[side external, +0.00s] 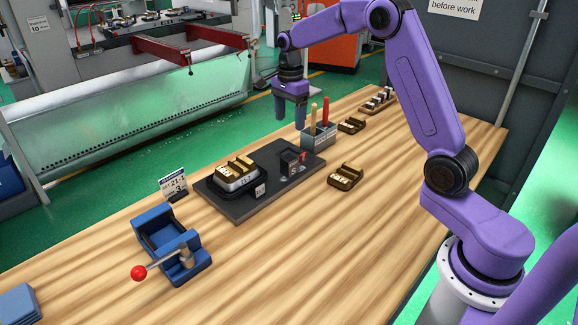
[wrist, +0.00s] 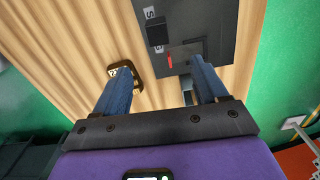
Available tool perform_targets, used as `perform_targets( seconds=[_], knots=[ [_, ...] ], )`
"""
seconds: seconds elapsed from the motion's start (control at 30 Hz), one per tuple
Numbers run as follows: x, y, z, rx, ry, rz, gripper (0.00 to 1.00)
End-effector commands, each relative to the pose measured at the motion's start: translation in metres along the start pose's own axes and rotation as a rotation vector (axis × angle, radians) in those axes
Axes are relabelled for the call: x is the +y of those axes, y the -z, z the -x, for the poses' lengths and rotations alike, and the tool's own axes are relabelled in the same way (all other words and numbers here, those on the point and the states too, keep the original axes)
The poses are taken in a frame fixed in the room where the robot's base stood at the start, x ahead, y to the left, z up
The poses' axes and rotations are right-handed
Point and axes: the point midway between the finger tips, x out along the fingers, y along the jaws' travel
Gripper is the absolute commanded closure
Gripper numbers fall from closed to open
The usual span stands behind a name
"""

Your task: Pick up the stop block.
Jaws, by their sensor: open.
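My gripper (side external: 289,116) is open and empty, high above the far end of the dark plate and beside the grey holder in the side view. In the wrist view my gripper (wrist: 161,67) has its two blue fingers wide apart. A small black block (side external: 289,162) stands on the dark plate (side external: 262,202) beside a red marker; it also shows in the wrist view (wrist: 157,32), beyond the fingertips. A stepped brass-coloured block (side external: 346,176) lies on the bare table. I cannot tell from the labels which is the stop block.
Brass-coloured pieces sit in a silvery tray (side external: 238,182) on the plate. A grey holder (side external: 318,137) has upright red and tan handles. Another brass-coloured block (side external: 351,125) lies behind it. A blue clamp (side external: 165,235) with a red knob stands nearer. The right front table is clear.

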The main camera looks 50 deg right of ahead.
Motion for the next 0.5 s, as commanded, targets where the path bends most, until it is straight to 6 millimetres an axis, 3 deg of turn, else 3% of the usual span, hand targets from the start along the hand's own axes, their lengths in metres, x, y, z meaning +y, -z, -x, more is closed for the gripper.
perform_targets(
  seconds=[0.3,0.5],
  knots=[
    [0.001,0.0,-0.062,0.0,-0.005,0.002,0.28],
    [0.001,0.0,-0.091,0.0,-0.003,0.003,0.28]
  ],
)
